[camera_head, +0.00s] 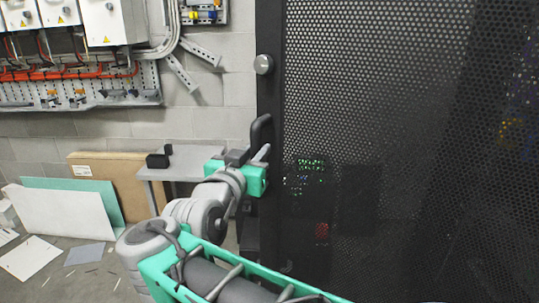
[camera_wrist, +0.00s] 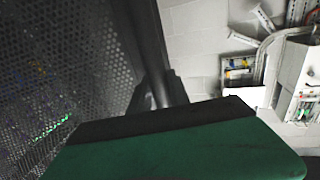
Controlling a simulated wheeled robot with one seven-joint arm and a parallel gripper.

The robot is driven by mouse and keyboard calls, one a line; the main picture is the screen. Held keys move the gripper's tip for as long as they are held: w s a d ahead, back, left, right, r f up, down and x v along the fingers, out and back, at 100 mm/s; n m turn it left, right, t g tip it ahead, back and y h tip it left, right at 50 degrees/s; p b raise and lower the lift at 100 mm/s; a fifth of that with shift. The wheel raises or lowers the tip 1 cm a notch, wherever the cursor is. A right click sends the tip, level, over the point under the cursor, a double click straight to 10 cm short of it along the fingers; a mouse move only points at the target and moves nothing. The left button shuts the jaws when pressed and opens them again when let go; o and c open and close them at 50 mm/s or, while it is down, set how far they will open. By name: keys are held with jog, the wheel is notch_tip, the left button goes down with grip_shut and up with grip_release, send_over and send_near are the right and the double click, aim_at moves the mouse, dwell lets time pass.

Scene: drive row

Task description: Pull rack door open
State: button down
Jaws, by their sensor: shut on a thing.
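The rack door (camera_head: 400,90) is a tall black perforated panel filling the right of the head view. Its mesh (camera_wrist: 75,55) fills the left of the wrist view. Its black handle (camera_head: 261,130) stands out near the door's left edge. In the wrist view the handle (camera_wrist: 148,45) runs down as a dark bar between my fingers. My gripper (camera_head: 258,153) is shut on the handle, with the green wrist just below and left of it. In the wrist view my gripper (camera_wrist: 163,92) is partly hidden behind its own green and black body.
A round silver knob (camera_head: 263,64) sits above the handle. A small grey table (camera_head: 185,164) with a black block (camera_head: 158,159) stands left of my gripper. Boards (camera_head: 75,210) lean and lie at the lower left. Electrical boxes (camera_head: 112,22) hang on the block wall.

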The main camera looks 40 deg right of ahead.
jog(key=shift+s+a, duration=0.35)
jog(key=shift+a, duration=0.05)
jog(key=c, duration=1.4)
grip_release()
jog(key=shift+a, duration=0.1)
jog(key=shift+c, duration=0.2)
jog(key=shift+o, duration=1)
jog(key=shift+a, duration=0.15)
